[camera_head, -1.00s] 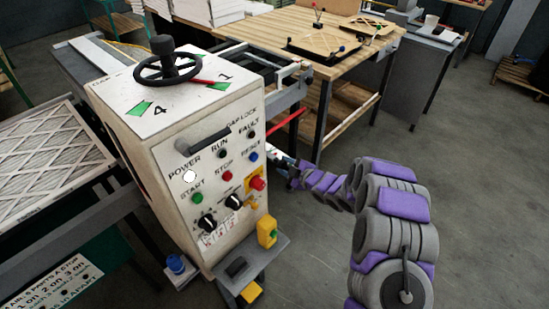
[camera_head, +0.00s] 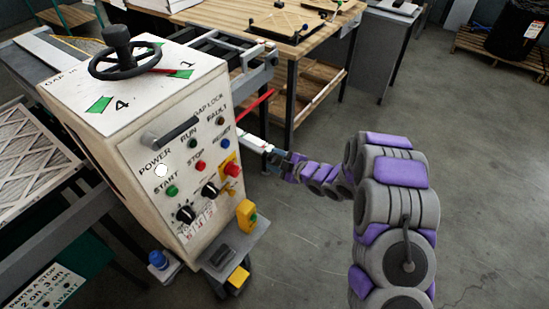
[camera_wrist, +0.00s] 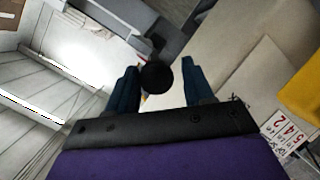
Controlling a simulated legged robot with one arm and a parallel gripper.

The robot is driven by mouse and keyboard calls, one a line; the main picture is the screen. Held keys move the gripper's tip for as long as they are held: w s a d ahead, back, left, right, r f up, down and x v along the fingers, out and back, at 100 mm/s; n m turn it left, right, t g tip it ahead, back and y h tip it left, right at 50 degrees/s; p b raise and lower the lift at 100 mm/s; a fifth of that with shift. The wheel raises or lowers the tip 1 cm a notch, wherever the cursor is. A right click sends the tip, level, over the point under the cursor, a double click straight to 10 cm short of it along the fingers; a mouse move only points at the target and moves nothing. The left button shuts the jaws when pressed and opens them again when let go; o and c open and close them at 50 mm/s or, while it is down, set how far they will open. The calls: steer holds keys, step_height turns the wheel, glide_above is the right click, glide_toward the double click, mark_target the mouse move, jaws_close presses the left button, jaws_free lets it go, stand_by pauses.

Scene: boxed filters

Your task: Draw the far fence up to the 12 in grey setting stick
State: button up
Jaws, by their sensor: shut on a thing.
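What the knob is fixed to is mostly hidden. A pale bar (camera_head: 254,144) shows just beyond the gripper in the head view; I cannot tell what it belongs to. A grey rail frame (camera_head: 240,48) lies behind the cabinet. I cannot pick out the far fence or the grey setting stick with certainty.
A black handwheel (camera_head: 118,60) stands on the cabinet top. A red bar (camera_head: 256,105) sticks out behind the cabinet. A wooden workbench (camera_head: 225,14) is at the back. A pleated filter (camera_head: 22,160) lies at left.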

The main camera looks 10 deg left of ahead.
steer(key=o, duration=0.3)
steer(key=shift+d+r, duration=0.1)
steer(key=shift+d, duration=0.2)
steer(key=shift+o, duration=0.2)
steer(key=shift+s+d+r, duration=0.15)
steer(key=shift+d, duration=0.05)
steer(key=p+v, duration=0.2)
steer(key=v, duration=1.4)
steer(key=shift+s+d, duration=0.15)
steer(key=shift+d, duration=0.25)
